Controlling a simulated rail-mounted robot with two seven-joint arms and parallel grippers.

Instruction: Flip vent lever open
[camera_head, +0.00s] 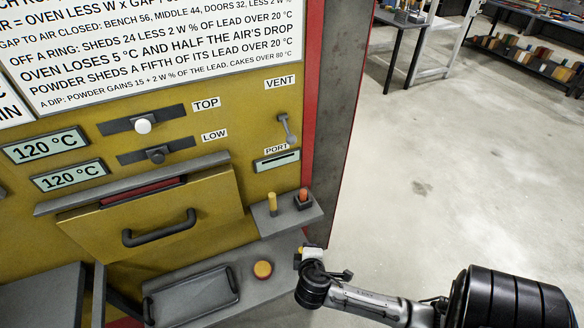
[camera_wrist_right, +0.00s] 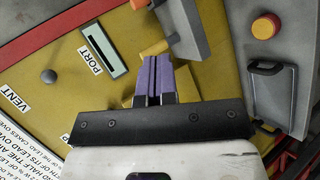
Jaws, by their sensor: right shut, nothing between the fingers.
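The vent lever (camera_head: 287,128) is a small grey lever on the yellow oven panel, just under the VENT label (camera_head: 280,82). In the head view it points down, leaning slightly right. In the right wrist view its dark round knob (camera_wrist_right: 48,76) shows at the left, between the VENT and PORT labels. My right gripper (camera_wrist_right: 153,58) has its purple fingers shut with nothing between them. It is apart from the lever, close to the small grey shelf with pegs. In the head view its wrist is low, below the lever, and the fingertips are hard to make out. My left gripper is not in view.
The PORT slot (camera_head: 276,160) is right below the lever. The grey shelf (camera_head: 288,218) juts out with a yellow peg (camera_head: 272,204) and an orange-topped peg (camera_head: 303,196). Floor at right is clear.

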